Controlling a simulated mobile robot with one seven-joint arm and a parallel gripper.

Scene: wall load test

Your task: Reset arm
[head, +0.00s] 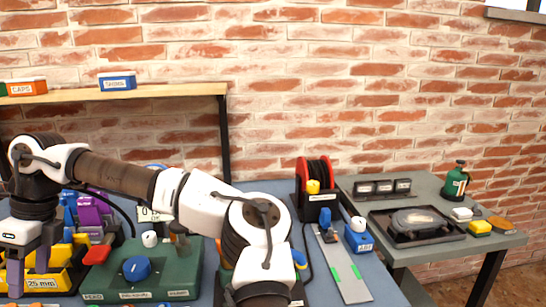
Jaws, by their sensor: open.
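My arm reaches from the bottom middle to the left in the head view, bent at a white elbow. Its wrist points down at the far left. My gripper (29,270) is there, with its two fingers apart, over or in front of a yellow bin (62,281) labelled "25 mm". I cannot tell whether the fingers touch the bin or its contents. I see nothing held between them. Purple pieces (92,212) stand just right of the wrist, partly behind the arm.
A green box with a blue knob (137,268) sits right of the bin. A red cable reel (315,178), a grey plate (343,268) and a blue block (358,237) stand right of the arm. A side table (436,188) holds a tray and green bottle. A shelf (170,92) hangs behind.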

